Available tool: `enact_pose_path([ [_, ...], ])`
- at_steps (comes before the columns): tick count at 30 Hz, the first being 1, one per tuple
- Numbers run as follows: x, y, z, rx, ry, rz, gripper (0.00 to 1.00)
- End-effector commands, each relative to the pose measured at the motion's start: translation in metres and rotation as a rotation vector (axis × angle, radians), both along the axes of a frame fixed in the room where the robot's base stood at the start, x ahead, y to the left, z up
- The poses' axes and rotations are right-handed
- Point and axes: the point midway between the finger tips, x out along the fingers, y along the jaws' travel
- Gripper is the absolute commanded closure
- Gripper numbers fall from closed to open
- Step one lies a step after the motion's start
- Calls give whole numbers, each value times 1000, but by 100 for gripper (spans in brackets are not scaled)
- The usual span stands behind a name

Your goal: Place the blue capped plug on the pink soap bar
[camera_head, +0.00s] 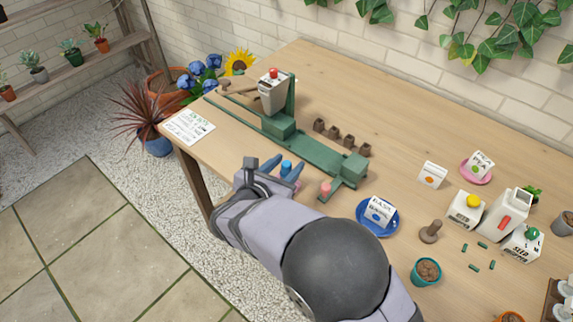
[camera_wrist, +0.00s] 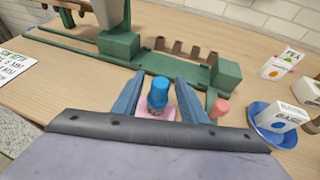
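The blue capped plug (camera_wrist: 158,93) stands upright in the wrist view, with its foot on the pink soap bar (camera_wrist: 168,113). The plug also shows in the head view (camera_head: 287,167). My gripper (camera_wrist: 158,84) has its two blue fingers on either side of the plug, with gaps visible on both sides, so it looks open. The fingers and palm hide part of the soap bar. In the head view my gripper (camera_head: 281,168) is over the table's near edge.
A green metal frame (camera_head: 310,150) with a grey hopper (camera_head: 273,95) lies just beyond. A blue saucer (camera_head: 377,218) with a labelled block is to the right. Several brown pots stand behind the frame.

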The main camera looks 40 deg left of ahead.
Motion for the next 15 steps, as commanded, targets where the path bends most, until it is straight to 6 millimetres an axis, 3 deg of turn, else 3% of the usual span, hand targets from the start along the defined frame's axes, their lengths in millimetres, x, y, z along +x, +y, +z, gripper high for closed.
enact_pose_path([
  [5, -16, -2, 8, 2, -1, 4, 61],
  [15, -70, -15, 31, 3, 0, 4, 61],
])
